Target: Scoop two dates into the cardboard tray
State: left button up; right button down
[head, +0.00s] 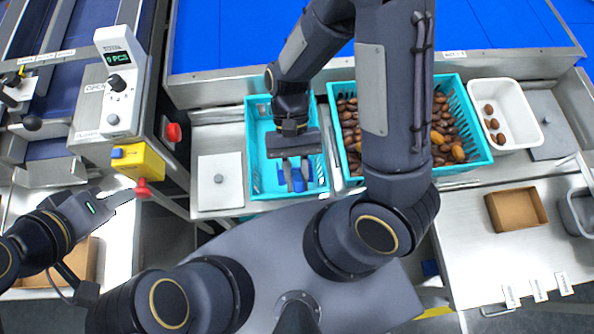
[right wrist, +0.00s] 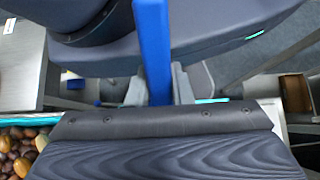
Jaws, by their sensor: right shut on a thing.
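Brown dates (head: 442,150) lie in a teal crate right of centre, partly hidden by my right arm. They also show at the lower left of the right wrist view (right wrist: 18,150). An empty cardboard tray (head: 516,210) stands on the right counter. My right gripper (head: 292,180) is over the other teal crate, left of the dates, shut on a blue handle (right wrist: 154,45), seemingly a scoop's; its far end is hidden. My left gripper (head: 122,197) is at the left, beside the red button of a yellow box; its finger gap is unclear.
The other teal crate (head: 254,165) shows no dates. A white tray (head: 528,125) holds a few dates. A brown cardboard box (head: 88,262) is partly hidden at the lower left. A control box (head: 122,85) stands at the left.

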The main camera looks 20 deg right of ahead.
jog(key=shift+f+b, duration=0.35)
jog(key=shift+f, duration=1.5)
jog(key=f+b, duration=0.2)
jog(key=f, duration=0.1)
jog(key=f+b, duration=0.3)
jog(key=shift+w+d, duration=0.1)
jog(key=shift+w, duration=0.4)
jog(key=shift+w+d+f+t, duration=0.25)
jog(key=shift+w+f+t, duration=0.15)
jog(key=shift+w+t, duration=0.25)
jog(key=shift+s+a+r, duration=0.2)
jog(key=shift+s+r, duration=0.1)
jog(key=shift+s, duration=0.35)
